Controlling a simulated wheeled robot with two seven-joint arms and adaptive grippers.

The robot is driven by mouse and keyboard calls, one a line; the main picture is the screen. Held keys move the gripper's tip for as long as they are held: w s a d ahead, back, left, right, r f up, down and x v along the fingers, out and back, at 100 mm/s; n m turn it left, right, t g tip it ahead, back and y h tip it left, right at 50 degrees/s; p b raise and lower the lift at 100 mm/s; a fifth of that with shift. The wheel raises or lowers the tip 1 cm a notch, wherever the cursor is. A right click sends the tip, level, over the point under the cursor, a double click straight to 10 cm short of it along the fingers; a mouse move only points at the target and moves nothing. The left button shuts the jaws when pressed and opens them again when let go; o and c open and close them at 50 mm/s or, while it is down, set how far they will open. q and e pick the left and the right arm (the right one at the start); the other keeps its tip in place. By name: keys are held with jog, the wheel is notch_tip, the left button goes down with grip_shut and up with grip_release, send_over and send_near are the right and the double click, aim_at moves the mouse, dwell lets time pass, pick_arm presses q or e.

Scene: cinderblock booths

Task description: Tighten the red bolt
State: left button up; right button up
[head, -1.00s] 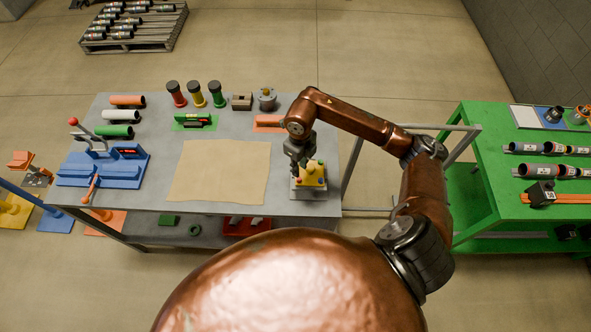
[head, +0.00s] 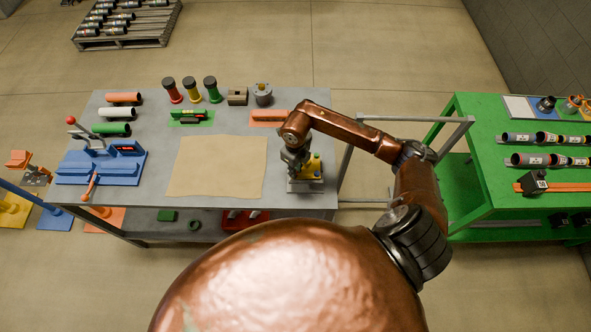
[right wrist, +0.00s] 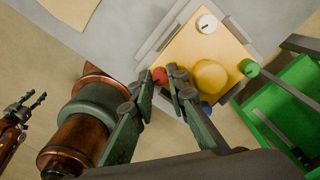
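The yellow block (head: 314,167) sits on a grey base (head: 306,187) at the table's right front corner. In the right wrist view the red bolt (right wrist: 159,75) shows at the block's near left edge. White (right wrist: 207,23), green (right wrist: 249,68) and blue (right wrist: 206,107) bolts stand at other corners, around a yellow dome (right wrist: 210,75). My right gripper (head: 296,166) is over the block's left side. In the right wrist view its fingertips (right wrist: 161,77) are close together on either side of the red bolt; I cannot tell whether they touch it. My left gripper (right wrist: 37,97) is open and empty.
A brown sheet (head: 217,167) lies left of the block. A blue fixture (head: 100,166) stands at the table's left. Coloured cylinders (head: 192,92), a grey part (head: 263,95) and an orange tray (head: 268,117) are behind. A green table (head: 480,190) stands right, across a gap.

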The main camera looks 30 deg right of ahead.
grip_shut()
pick_arm(q)
jog(key=shift+s, duration=0.75)
